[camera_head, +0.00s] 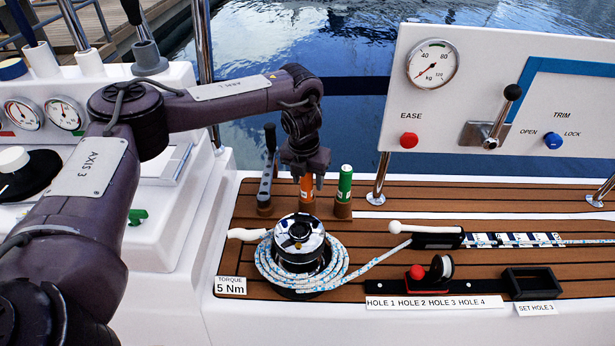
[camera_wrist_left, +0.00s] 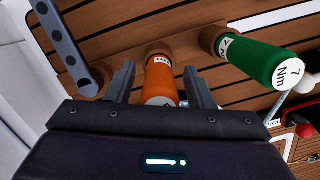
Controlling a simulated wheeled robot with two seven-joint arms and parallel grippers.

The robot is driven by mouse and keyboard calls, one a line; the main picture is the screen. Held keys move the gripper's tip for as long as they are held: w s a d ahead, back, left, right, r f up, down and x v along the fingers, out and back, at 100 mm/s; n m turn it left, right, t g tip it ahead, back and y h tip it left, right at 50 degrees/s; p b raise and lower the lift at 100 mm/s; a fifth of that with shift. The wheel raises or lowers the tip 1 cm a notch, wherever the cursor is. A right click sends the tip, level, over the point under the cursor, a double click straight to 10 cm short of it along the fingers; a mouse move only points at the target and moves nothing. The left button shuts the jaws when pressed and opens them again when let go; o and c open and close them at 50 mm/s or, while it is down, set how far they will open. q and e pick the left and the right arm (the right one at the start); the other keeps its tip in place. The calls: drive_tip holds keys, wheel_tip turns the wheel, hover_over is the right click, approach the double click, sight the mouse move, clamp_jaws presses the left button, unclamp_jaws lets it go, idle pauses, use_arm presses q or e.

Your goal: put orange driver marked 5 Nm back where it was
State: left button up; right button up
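The orange driver (camera_head: 307,190) stands upright in a brown socket (camera_head: 307,209) on the deck, left of the green driver (camera_head: 344,184). My left gripper (camera_head: 307,179) is over the orange driver, pointing down. In the left wrist view the orange driver (camera_wrist_left: 160,82) lies between the two fingers of my left gripper (camera_wrist_left: 160,85). A gap shows on each side of it, so the fingers are open. The driver's end label is partly hidden by the gripper body. The green driver (camera_wrist_left: 260,58) reads 7 Nm. My right gripper is not in view.
A dark lever (camera_head: 268,165) stands just left of the driver. The winch (camera_head: 299,240) with wound rope is in front, beside a "TORQUE 5 Nm" label (camera_head: 230,286). A gauge panel (camera_head: 500,90) stands at the right.

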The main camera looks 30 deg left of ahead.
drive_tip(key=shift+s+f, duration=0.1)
use_arm(q)
drive_tip(key=shift+r, duration=0.2)
drive_tip(key=r+p, duration=0.1)
drive_tip(key=r, duration=0.2)
drive_tip(key=s+r+p, duration=0.1)
drive_tip(key=r, duration=0.3)
drive_tip(key=r+p, duration=0.1)
drive_tip(key=r, duration=0.2)
drive_tip(key=shift+s+r, duration=0.25)
drive_tip(key=shift+r, duration=0.15)
drive_tip(key=shift+s+d+r+p, duration=0.1)
drive_tip(key=shift+s+r+p, duration=0.05)
drive_tip(key=shift+r+p, duration=0.35)
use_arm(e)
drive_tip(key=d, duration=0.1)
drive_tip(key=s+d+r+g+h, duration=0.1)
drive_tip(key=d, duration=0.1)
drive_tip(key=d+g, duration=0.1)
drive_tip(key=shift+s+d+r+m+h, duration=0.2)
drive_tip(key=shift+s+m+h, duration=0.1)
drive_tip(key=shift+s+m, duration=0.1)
